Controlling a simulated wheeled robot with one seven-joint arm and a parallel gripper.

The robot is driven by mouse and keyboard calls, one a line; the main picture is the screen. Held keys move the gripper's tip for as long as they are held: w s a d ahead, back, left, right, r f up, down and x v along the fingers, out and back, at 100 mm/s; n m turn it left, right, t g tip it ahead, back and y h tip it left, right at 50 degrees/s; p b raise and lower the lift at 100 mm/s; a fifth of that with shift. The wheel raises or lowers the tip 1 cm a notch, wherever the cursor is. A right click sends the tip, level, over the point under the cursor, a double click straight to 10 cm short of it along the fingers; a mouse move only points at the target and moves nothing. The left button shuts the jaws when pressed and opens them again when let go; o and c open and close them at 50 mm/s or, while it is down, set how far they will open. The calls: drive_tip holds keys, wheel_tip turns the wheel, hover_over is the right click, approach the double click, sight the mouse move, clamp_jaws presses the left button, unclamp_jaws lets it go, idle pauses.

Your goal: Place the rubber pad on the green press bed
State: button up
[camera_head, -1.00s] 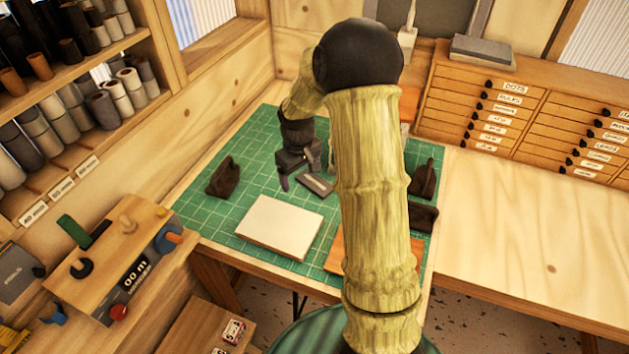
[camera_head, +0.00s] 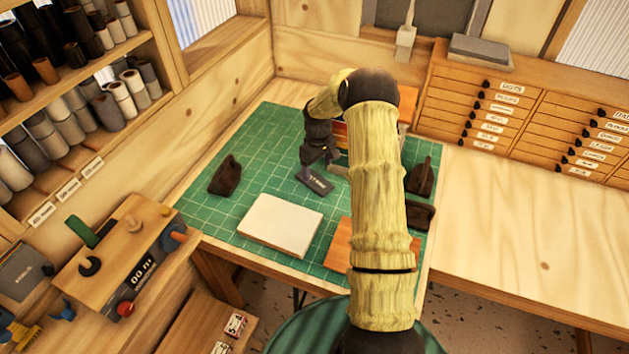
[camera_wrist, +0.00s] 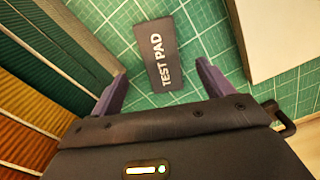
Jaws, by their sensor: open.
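The rubber pad (camera_head: 314,180) is a dark grey rectangle lying flat on the green gridded mat (camera_head: 230,215). In the wrist view the pad (camera_wrist: 163,55) reads "TEST PAD". My gripper (camera_head: 318,158) is low over the mat at the pad's far end. In the wrist view my gripper (camera_wrist: 162,68) is open and empty, its purple fingers on either side of the pad's near part, apart from it. A coloured panelled block (camera_wrist: 40,65) with teal, green, yellow and orange bands stands close left of the fingers. I cannot tell which surface is the press bed.
A white slab (camera_head: 280,225) and an orange-brown board (camera_head: 345,243) lie nearer on the mat. Dark holders stand at the mat's left (camera_head: 225,176) and right (camera_head: 420,178). My arm hides part of the mat. The right tabletop (camera_head: 530,230) is clear.

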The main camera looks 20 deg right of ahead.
sight(318, 183)
drive_tip(key=shift+f, duration=0.55)
drive_tip(key=shift+s+f+p, duration=0.1)
drive_tip(key=shift+f+p, duration=0.35)
drive_tip(key=shift+p, duration=0.25)
wheel_tip(318, 183, down, 3)
drive_tip(key=shift+s+d+f+p, duration=0.1)
drive_tip(key=shift+p, duration=0.95)
drive_tip(key=shift+f, duration=0.55)
